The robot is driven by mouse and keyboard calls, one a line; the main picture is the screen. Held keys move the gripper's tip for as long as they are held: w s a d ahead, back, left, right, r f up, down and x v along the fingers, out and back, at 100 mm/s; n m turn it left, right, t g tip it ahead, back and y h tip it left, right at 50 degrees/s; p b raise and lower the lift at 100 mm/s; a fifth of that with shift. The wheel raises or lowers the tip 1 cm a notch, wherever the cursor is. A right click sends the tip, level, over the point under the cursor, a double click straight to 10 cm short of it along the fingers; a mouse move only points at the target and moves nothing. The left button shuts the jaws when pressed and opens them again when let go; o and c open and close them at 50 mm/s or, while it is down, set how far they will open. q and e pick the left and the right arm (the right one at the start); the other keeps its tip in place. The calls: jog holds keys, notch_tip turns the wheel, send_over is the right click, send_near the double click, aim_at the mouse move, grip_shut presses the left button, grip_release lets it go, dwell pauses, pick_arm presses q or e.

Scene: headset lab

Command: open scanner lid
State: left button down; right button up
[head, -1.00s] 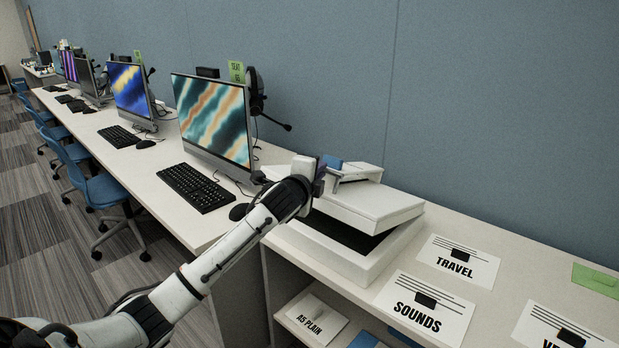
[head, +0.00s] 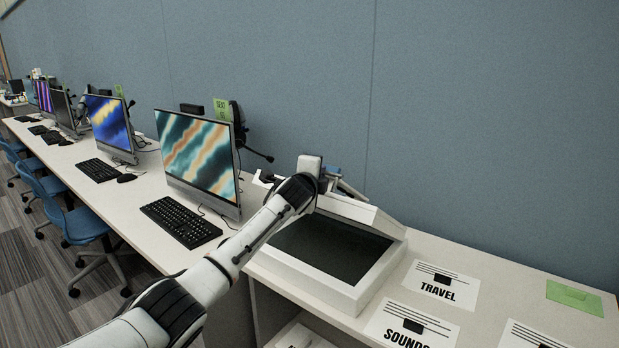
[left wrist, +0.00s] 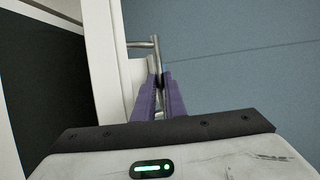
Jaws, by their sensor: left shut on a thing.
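The white scanner (head: 370,282) stands on the counter with its dark glass bed (head: 330,248) in plain sight. Its lid (head: 362,212) is raised and tilted up toward the back wall. My left gripper (head: 325,180) is at the lid's upper edge. In the left wrist view its purple fingers (left wrist: 161,95) are closed on a metal bar handle (left wrist: 157,60) fixed to the white lid (left wrist: 108,60). The dark scanner bed (left wrist: 40,90) shows at the left of that view. My right gripper is in neither view.
A monitor (head: 200,160), a keyboard (head: 180,220) and a headset (head: 240,125) stand left of the scanner. Cards marked TRAVEL (head: 440,284) and SOUNDS (head: 410,328) and a green card (head: 575,297) lie to its right. The blue wall (head: 480,120) rises close behind.

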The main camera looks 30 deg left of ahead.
pick_arm(q)
jog(key=shift+a+r, duration=0.1)
jog(key=shift+r, duration=0.25)
jog(key=c, duration=1.8)
grip_release()
jog(key=shift+s, duration=0.1)
jog(key=shift+f, duration=0.1)
jog(key=shift+s, duration=0.1)
jog(key=shift+v, duration=5.05)
